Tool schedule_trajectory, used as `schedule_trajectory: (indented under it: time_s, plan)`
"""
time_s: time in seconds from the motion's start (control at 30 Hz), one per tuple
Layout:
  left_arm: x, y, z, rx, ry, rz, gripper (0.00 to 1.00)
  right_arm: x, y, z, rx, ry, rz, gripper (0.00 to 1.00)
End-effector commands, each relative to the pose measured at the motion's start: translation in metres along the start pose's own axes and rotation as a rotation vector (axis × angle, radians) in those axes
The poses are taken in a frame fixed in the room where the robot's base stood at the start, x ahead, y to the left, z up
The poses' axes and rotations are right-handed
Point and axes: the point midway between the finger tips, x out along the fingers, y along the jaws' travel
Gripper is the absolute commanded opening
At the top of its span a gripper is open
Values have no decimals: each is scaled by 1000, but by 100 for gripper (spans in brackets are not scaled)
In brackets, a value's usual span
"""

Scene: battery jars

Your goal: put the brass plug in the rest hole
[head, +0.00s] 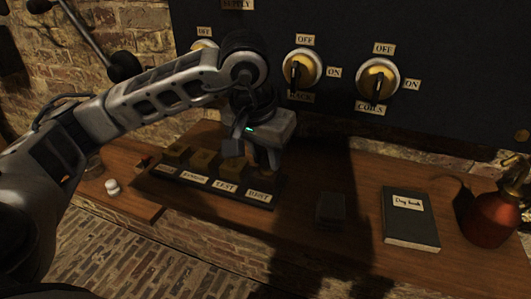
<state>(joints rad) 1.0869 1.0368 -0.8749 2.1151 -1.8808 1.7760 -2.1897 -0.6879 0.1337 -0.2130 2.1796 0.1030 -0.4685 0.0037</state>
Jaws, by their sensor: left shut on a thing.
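A dark plug board (215,190) lies on the wooden bench with a row of brass blocks (203,160) and paper labels along its front. The rest hole cannot be made out. My right gripper is out of view.
A dark panel with yellow rotary switches (378,80) stands behind the bench. A small dark block (331,210), a book (410,222) and a red oil can (493,215) are to the right. A small white object (112,187) is at left.

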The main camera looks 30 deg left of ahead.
Motion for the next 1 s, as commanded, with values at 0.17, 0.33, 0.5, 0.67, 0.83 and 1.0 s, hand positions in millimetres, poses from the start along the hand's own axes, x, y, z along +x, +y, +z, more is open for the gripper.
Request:
schedule_trajectory:
  time_s: [0.17, 0.33, 0.5, 0.67, 0.83, 1.0]
  plan:
    - [0, 0, 0, 0, 0, 0, 1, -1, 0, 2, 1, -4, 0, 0]
    - [0, 0, 0, 0, 0, 0, 48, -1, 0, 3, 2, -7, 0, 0]
    - [0, 0, 0, 0, 0, 0, 48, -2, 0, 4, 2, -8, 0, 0]
    - [0, 0, 0, 0, 0, 0, 48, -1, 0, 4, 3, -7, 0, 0]
    - [-16, 0, -2, 1, 6, 2, 48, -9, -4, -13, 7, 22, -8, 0]
    - [-58, 1, -2, 2, 8, 2, 48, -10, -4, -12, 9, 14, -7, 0]
